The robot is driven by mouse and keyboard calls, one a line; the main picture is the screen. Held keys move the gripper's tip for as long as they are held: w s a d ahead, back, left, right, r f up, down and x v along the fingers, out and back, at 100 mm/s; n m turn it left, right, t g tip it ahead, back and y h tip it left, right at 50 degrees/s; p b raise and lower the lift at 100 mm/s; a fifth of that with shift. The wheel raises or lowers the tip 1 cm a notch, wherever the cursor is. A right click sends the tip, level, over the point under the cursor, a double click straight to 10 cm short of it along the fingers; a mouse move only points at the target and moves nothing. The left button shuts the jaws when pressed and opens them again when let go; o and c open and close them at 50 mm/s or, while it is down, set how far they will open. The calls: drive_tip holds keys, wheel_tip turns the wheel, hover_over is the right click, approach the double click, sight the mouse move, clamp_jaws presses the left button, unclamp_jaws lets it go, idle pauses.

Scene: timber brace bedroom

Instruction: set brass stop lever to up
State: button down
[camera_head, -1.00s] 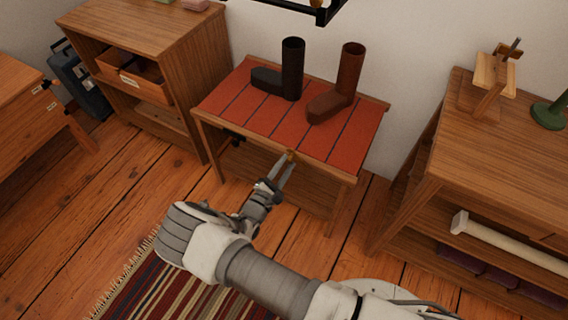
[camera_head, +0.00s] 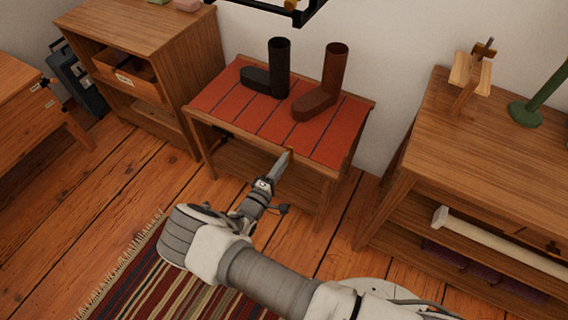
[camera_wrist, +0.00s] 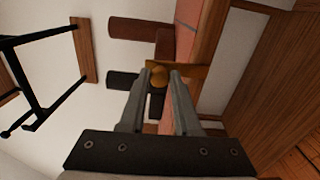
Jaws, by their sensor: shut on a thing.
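The brass stop lever (camera_head: 289,153) is at the front edge of the red-topped bench (camera_head: 232,104), right of its middle. In the wrist view its round brass knob (camera_wrist: 157,76) sits between my fingertips, with a brass strip running from it to the bench edge. My gripper (camera_head: 285,160) reaches up to the lever from the front and is shut on it; its two fingers also show in the wrist view (camera_wrist: 158,82). In the head view the fingertips hide part of the lever, and its exact angle is hard to tell.
A black boot (camera_head: 278,70) and a brown boot (camera_head: 324,85) stand on the bench. A wooden shelf unit (camera_head: 140,40) is at the left and another (camera_head: 480,150) at the right. A black frame (camera_head: 285,12) hangs above. A striped rug (camera_head: 165,280) lies on the floor.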

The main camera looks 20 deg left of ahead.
drive_tip(key=shift+d+m, duration=0.15)
drive_tip(key=shift+m, duration=0.25)
drive_tip(key=c, duration=0.6)
unclamp_jaws()
drive_tip(key=s, duration=0.5)
drive_tip(key=s+a+p, duration=0.1)
drive_tip(key=s, duration=1.1)
drive_tip(key=shift+s+a, duration=0.2)
drive_tip(key=shift+s, duration=0.05)
